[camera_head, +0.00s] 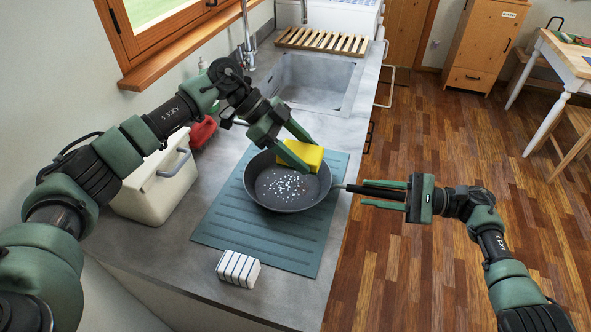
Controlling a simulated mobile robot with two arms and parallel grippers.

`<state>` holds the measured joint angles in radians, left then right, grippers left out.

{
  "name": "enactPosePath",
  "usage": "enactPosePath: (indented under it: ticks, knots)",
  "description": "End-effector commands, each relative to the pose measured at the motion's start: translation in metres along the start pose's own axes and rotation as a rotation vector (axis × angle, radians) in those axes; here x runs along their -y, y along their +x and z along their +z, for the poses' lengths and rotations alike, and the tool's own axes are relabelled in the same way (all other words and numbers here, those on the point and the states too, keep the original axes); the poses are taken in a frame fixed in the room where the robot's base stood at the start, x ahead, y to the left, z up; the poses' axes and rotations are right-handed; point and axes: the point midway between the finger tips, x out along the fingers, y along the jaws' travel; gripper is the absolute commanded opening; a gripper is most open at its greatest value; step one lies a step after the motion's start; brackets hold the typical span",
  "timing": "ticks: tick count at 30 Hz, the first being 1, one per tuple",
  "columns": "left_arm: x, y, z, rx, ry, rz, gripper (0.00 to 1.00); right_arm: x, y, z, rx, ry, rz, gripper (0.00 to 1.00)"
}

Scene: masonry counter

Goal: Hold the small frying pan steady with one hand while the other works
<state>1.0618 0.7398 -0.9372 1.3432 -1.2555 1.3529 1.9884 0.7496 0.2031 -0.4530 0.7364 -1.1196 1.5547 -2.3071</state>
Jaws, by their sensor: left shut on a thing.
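The small dark frying pan (262,190) sits on a ribbed teal mat (225,212) on the counter, with white specks on its bottom. Its dark handle (352,188) points right, past the counter edge. My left gripper (305,158) is shut on a yellow sponge (308,155), at the far right part of the pan. I cannot tell whether the sponge touches the pan. My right gripper (368,194) is at the handle, its fingers visibly apart on either side of it. Part of the handle is hidden by the fingers.
A striped white block (238,269) sits at the mat's near edge. A cream box with a grey handle (157,187) and a red item (203,132) stand left by the wall. The sink (312,80) and a wooden rack (322,40) lie beyond. Open floor is right.

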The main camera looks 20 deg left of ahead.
Motion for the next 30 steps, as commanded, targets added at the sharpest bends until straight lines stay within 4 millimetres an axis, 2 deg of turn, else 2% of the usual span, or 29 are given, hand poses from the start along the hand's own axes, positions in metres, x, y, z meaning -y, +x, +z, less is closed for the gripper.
enactPosePath:
  ticks: [2, 11, 14, 17, 26, 30]
  knots:
    - [0.000, 0.001, 0.001, 0.000, 0.000, 0.000, 0.00, -0.004, 0.003, -0.003, -0.001, 0.007, 0.004, 0.47]
    - [0.000, 0.000, 0.000, 0.000, 0.000, 0.000, 0.00, 0.000, 0.001, -0.001, 0.000, -0.001, -0.002, 0.47]
    - [0.000, 0.000, 0.000, 0.000, 0.000, 0.000, 0.00, 0.001, -0.005, -0.001, -0.002, -0.001, -0.003, 0.47]
    - [0.000, 0.000, 0.000, 0.000, 0.000, 0.000, 0.00, 0.001, -0.020, -0.001, -0.004, -0.001, -0.003, 0.47]
    - [0.000, 0.000, 0.000, 0.000, 0.000, 0.000, 0.00, 0.001, -0.090, -0.001, -0.005, 0.003, -0.004, 0.47]
    - [0.000, 0.000, 0.000, 0.000, 0.000, 0.000, 0.00, 0.001, -0.103, -0.002, -0.002, 0.003, -0.001, 0.47]
